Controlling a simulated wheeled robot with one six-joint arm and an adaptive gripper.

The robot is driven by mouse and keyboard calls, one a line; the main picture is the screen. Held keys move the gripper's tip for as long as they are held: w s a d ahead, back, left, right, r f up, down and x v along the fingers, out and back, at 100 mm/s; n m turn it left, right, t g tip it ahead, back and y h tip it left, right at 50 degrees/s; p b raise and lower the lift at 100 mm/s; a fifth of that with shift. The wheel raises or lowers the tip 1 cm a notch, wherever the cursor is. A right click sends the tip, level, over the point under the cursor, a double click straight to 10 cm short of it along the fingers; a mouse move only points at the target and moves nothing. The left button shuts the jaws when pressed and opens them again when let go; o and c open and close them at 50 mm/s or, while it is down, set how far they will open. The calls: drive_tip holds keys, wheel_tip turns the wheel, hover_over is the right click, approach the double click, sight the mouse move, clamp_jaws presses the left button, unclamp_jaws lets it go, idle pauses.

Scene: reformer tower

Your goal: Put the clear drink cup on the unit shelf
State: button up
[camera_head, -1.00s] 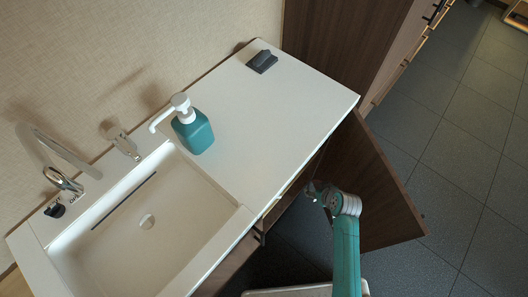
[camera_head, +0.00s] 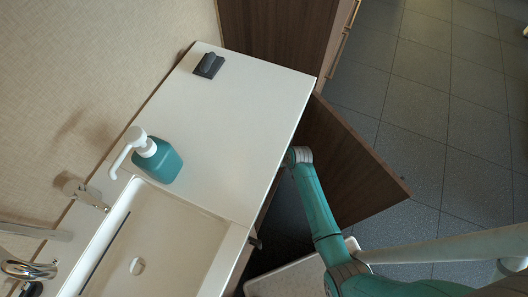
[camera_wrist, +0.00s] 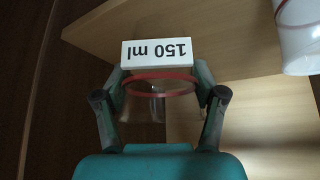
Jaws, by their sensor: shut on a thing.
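In the wrist view my gripper (camera_wrist: 160,90) is shut on a clear drink cup (camera_wrist: 157,106) with a red rim, its fingers on either side of the cup. The cup is see-through, so its lower part is hard to make out. Beyond it is a pale wooden unit shelf (camera_wrist: 235,40). Whether the cup touches the shelf, I cannot tell. In the head view the gripper and cup are hidden under the counter, inside the open cabinet.
A white "150 ml" label block (camera_wrist: 157,53) is just beyond the cup. A whitish cup with a red line (camera_wrist: 298,40) stands at upper right. An open dark cabinet door (camera_head: 345,165) is beside my arm. The counter (camera_head: 235,120) holds a teal soap dispenser (camera_head: 158,162).

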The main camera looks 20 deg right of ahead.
drive_tip(key=w, duration=0.1)
drive_tip(key=w+a, duration=0.1)
drive_tip(key=w, duration=0.2)
drive_tip(key=shift+w+a, duration=0.15)
drive_tip(key=shift+a, duration=0.1)
drive_tip(key=shift+f, duration=1.75)
drive_tip(key=o, duration=1)
drive_tip(key=shift+f, duration=0.1)
drive_tip(key=v, duration=1.2)
